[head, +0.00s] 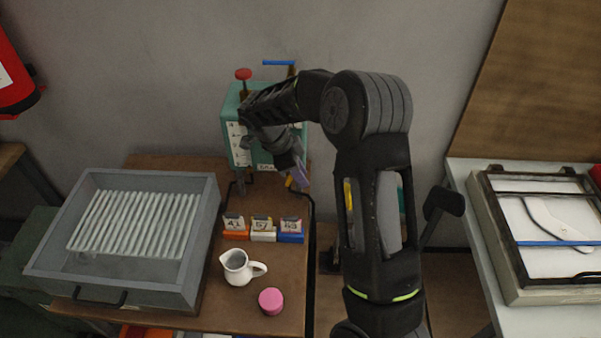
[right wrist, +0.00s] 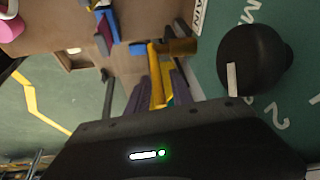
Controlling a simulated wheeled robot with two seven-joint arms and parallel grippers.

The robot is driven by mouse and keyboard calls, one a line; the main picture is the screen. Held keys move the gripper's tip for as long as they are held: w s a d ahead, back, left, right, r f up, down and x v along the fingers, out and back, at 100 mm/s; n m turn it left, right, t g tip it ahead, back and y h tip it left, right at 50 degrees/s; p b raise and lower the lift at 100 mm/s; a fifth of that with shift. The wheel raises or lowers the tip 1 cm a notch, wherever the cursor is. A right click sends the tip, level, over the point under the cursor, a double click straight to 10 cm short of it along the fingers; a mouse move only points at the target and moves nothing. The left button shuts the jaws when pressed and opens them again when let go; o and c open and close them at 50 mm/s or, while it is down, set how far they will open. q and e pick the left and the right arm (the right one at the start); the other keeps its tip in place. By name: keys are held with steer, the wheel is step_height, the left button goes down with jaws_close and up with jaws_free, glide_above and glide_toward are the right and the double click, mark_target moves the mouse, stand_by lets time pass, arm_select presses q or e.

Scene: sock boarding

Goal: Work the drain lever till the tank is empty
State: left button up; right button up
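The teal tank (head: 229,105) stands at the back of the brown table, partly hidden by my right arm, with a red knob (head: 243,74) and a blue-handled bar (head: 279,63) on top. The yellow drain lever (right wrist: 154,70) shows low on the tank's front in the right wrist view, below a label ending in "AIN"; a bit also shows in the head view (head: 289,182). My right gripper (right wrist: 160,82) has its purple-grey fingers on either side of the lever, with a small gap visible. It looks open. My left gripper is out of view. The water level cannot be seen.
A round black knob (right wrist: 252,60) sticks out beside the lever. Numbered blocks (head: 263,236), a white jug (head: 237,268) and a pink pot (head: 271,301) stand in front of the tank. A grey ribbed tray (head: 208,213) fills the left side.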

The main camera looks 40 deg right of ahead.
jaws_close()
stand_by(1.1)
